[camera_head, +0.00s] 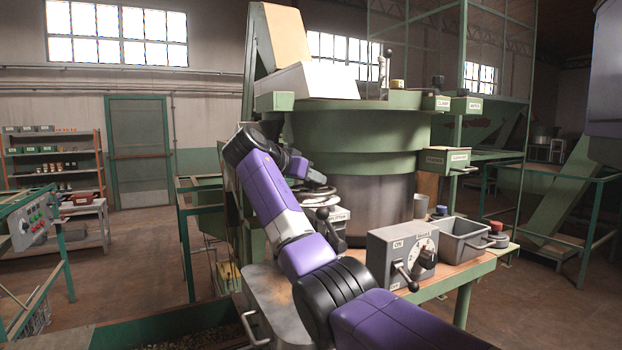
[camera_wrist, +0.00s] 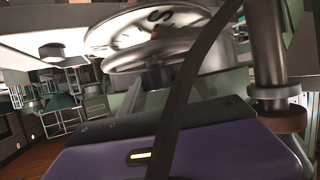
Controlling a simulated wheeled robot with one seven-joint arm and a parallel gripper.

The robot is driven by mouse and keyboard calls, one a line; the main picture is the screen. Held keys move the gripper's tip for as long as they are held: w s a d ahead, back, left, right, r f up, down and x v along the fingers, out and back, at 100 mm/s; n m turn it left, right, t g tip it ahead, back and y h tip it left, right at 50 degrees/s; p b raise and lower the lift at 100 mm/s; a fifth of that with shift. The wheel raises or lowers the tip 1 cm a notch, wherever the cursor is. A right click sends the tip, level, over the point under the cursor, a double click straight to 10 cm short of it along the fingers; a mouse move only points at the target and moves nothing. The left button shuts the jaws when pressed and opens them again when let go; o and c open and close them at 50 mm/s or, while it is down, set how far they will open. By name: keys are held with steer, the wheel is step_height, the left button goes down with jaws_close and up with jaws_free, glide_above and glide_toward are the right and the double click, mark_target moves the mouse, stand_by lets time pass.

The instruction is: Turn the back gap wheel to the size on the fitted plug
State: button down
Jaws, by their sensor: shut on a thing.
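Pale metal gap wheels (camera_head: 320,203) sit at the front of the green-and-grey hopper drum, partly behind my arm. The rear one (camera_head: 316,178) is at my gripper (camera_head: 303,170), which is shut on it; the fingers are mostly hidden. In the wrist view, a tilted pale dial (camera_wrist: 125,28) with a dark letter like an S lies just above a round metal rim (camera_wrist: 130,60). I cannot read the wheel's setting. I cannot pick out the fitted plug or its size.
A grey control box (camera_head: 402,257) with a dial and a black-knobbed lever stands on the bench at right. Beside it are a grey bin (camera_head: 466,240) and a grey cup (camera_head: 420,206). A dark post (camera_wrist: 266,50) stands close at right in the wrist view.

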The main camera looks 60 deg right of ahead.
stand_by(0.3)
steer(key=c, duration=0.9)
jaws_free()
steer(key=shift+b+v, duration=1.45)
steer(key=shift+v, duration=2.45)
steer(key=shift+w, duration=0.2)
